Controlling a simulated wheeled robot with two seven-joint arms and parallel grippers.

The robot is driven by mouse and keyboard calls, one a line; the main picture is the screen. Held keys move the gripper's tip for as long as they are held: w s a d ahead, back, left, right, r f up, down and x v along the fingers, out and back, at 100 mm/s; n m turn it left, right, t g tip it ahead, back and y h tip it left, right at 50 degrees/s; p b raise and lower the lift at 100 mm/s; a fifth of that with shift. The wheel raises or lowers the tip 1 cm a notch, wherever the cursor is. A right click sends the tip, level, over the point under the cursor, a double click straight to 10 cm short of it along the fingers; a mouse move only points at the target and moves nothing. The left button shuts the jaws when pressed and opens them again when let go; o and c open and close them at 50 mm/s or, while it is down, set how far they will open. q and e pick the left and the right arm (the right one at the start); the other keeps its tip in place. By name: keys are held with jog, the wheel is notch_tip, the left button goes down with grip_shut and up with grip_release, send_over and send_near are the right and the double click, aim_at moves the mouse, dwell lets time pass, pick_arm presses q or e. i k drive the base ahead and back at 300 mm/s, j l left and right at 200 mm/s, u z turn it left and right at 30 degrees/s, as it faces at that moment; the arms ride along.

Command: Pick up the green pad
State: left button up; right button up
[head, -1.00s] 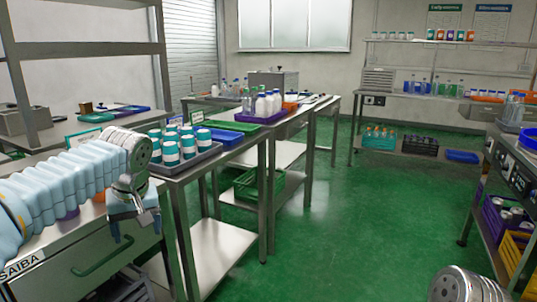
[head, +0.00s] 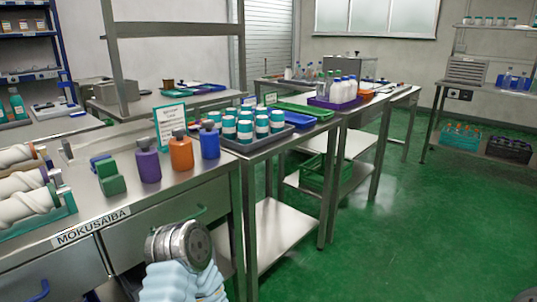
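A green block-shaped thing (head: 111,179), which looks like the green pad, stands on the steel counter in the left part of the head view. A smaller blue block (head: 98,161) sits close behind it. My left arm comes up from the bottom edge, in front of the counter drawers and below the green pad, apart from it. The fingers of my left gripper do not show. My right gripper is not in view; only a sliver of grey, perhaps my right arm, shows at the bottom right corner.
Purple (head: 148,164), orange (head: 181,153) and blue (head: 209,144) bottles stand right of the pad, with a sign (head: 170,127) behind. A rack of white rolls (head: 40,205) is at left. A tray of teal-banded jars (head: 258,143) is farther right. Bare counter lies before the pad.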

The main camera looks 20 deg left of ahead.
aim_at(112, 183)
jog(key=u, duration=1.7)
